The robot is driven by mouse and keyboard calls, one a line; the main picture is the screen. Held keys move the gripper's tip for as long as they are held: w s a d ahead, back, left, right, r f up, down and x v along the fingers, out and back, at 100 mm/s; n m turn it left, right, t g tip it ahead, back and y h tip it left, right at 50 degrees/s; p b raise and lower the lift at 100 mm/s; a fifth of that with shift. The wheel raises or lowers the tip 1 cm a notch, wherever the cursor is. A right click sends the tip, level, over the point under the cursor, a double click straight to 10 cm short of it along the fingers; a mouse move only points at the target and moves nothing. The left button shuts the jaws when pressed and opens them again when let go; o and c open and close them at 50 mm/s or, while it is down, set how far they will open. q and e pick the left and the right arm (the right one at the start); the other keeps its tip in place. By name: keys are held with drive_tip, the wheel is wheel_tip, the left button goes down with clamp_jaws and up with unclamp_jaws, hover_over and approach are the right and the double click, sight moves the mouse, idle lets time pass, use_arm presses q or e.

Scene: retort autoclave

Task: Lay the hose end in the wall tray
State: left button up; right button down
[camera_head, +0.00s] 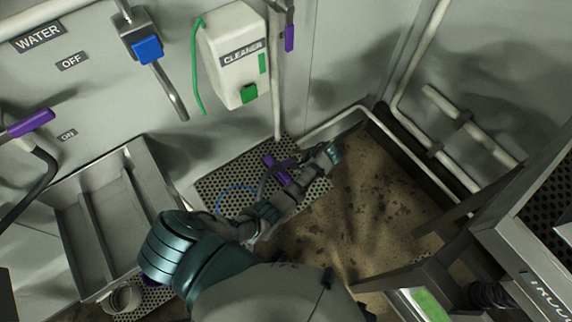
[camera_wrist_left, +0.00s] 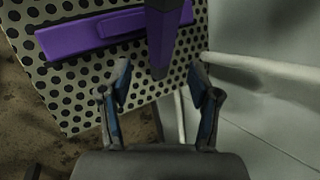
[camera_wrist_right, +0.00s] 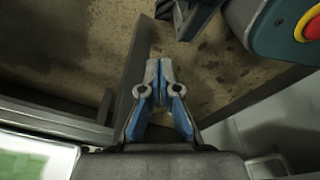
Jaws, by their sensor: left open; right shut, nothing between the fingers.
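A metal wall tray (camera_head: 145,180) with raised ribs sits at the left of the head view. My left gripper (camera_head: 285,167) is low over a perforated plate (camera_head: 215,187) in the corner. In the left wrist view, the gripper (camera_wrist_left: 163,88) is open, with nothing between its fingers. A flat purple bar (camera_wrist_left: 117,27) lies over the plate beyond the fingertips; a purple upright piece (camera_wrist_left: 163,40) crosses its right end. I cannot tell which is the hose end. A thin blue curve (camera_head: 222,194) lies beside my arm. My right gripper (camera_wrist_right: 160,68) is shut and empty.
A white cleaner box (camera_head: 232,55) and a blue-handled tap (camera_head: 148,49) are on the wall. A white pipe (camera_wrist_left: 265,66) runs beside the plate. A metal stand (camera_head: 500,240) is at the right. Brown floor (camera_head: 370,200) is open between.

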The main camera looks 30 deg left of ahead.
sight(289, 163)
use_arm(q)
drive_tip(key=shift+a+f, duration=0.25)
drive_tip(key=shift+f, duration=0.3)
drive_tip(key=b+x, duration=0.1)
drive_tip(key=x, duration=0.3)
drive_tip(key=shift+s+a+f, duration=0.1)
drive_tip(key=shift+a, duration=0.2)
drive_tip(key=shift+a+f, duration=0.3)
drive_tip(key=shift+a, duration=0.05)
drive_tip(key=shift+d+r, duration=0.1)
drive_tip(key=shift+d, duration=0.1)
drive_tip(key=shift+c, duration=0.7)
drive_tip(key=shift+d, duration=0.15)
drive_tip(key=c, duration=0.4)
drive_tip(key=shift+d+r, duration=0.1)
drive_tip(key=shift+d, duration=0.05)
clamp_jaws()
use_arm(e)
drive_tip(key=w+r, duration=0.2)
drive_tip(key=r, duration=0.1)
drive_tip(key=shift+w+a, duration=0.15)
